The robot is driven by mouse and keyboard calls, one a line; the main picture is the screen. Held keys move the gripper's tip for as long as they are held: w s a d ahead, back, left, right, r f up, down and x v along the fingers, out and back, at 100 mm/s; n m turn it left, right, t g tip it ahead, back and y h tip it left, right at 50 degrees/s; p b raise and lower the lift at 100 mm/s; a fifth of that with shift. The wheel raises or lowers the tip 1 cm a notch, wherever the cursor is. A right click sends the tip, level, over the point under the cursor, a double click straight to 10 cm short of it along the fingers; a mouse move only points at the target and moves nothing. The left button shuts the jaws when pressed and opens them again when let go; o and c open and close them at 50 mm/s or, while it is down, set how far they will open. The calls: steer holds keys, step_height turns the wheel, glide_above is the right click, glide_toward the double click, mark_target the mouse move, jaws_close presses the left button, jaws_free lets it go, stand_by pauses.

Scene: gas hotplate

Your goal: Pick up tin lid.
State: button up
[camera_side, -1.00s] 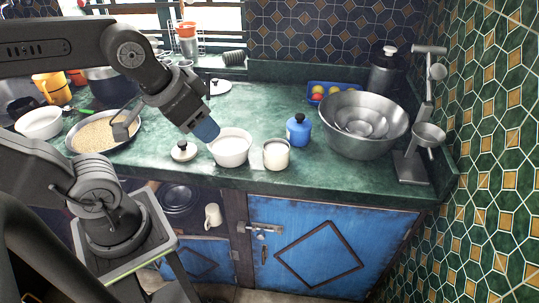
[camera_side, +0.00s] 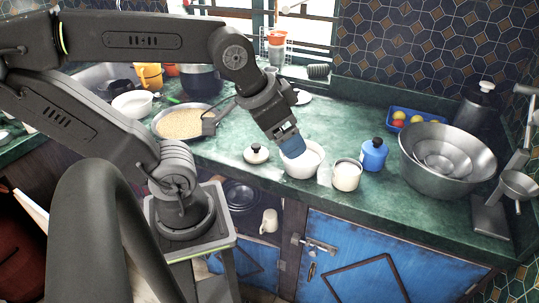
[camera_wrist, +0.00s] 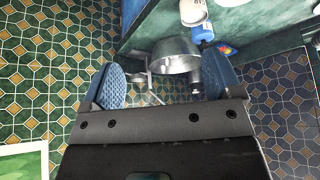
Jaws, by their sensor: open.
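A round pale lid with a dark knob (camera_side: 256,154) lies on the green counter, left of a white bowl (camera_side: 302,163); I take it for the tin lid. A pale open tin or cup (camera_side: 346,176) stands right of the bowl. It also seems to show at the top of the wrist view (camera_wrist: 193,12). My gripper (camera_side: 292,146) has blue fingertips and appears at the bowl, right of the lid; its height is hard to judge. In the wrist view my gripper (camera_wrist: 163,64) is open with nothing between its fingers. The lid is not visible there.
A blue jar (camera_side: 373,155) and nested steel bowls (camera_side: 444,158) stand to the right. A pan of grain (camera_side: 183,123) stands to the left. Another pale lid (camera_side: 301,97) lies farther back. The counter (camera_side: 335,118) behind the bowl is clear.

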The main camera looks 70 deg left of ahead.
steer(key=shift+o, duration=1.2)
steer(key=m+g+y, duration=0.4)
steer(key=m+g, duration=0.1)
steer(key=m, duration=1.4)
glide_toward(256, 146)
steer(key=shift+m, duration=0.3)
steer(key=x, duration=0.5)
steer(key=shift+w+f, duration=0.2)
steer(key=shift+f, duration=0.05)
steer(key=shift+x, duration=2.45)
steer(key=shift+s+a, duration=0.15)
steer(key=shift+r, duration=0.1)
steer(key=shift+c, duration=0.3)
steer(key=c, duration=0.9)
